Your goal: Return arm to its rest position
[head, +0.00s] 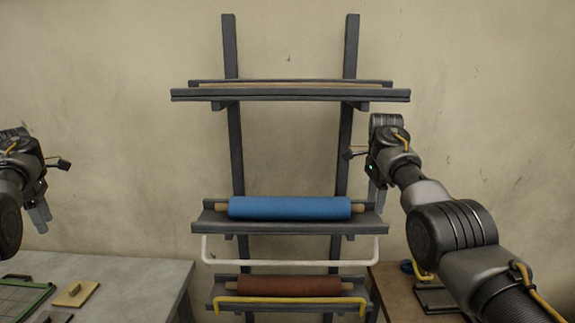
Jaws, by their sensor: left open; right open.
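My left arm comes in at the left edge, and its gripper (40,216) hangs pointing down in front of the wall, above the grey table. It is open and holds nothing. My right arm reaches in from the lower right, and its gripper (378,196) points down just right of the rack's right post. It is open and empty, near the right end of the middle shelf. The blue roll (290,208) lies level on that shelf (212,224), apart from the gripper. A brown-red roll (288,286) lies on the lower shelf.
The dark rack (231,150) stands against the wall, with a top shelf (290,95). A white bar (290,263) and a yellow bar (290,300) run below. A grey table (130,275) is at left, a brown table (390,285) at right. Wall space left of the rack is clear.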

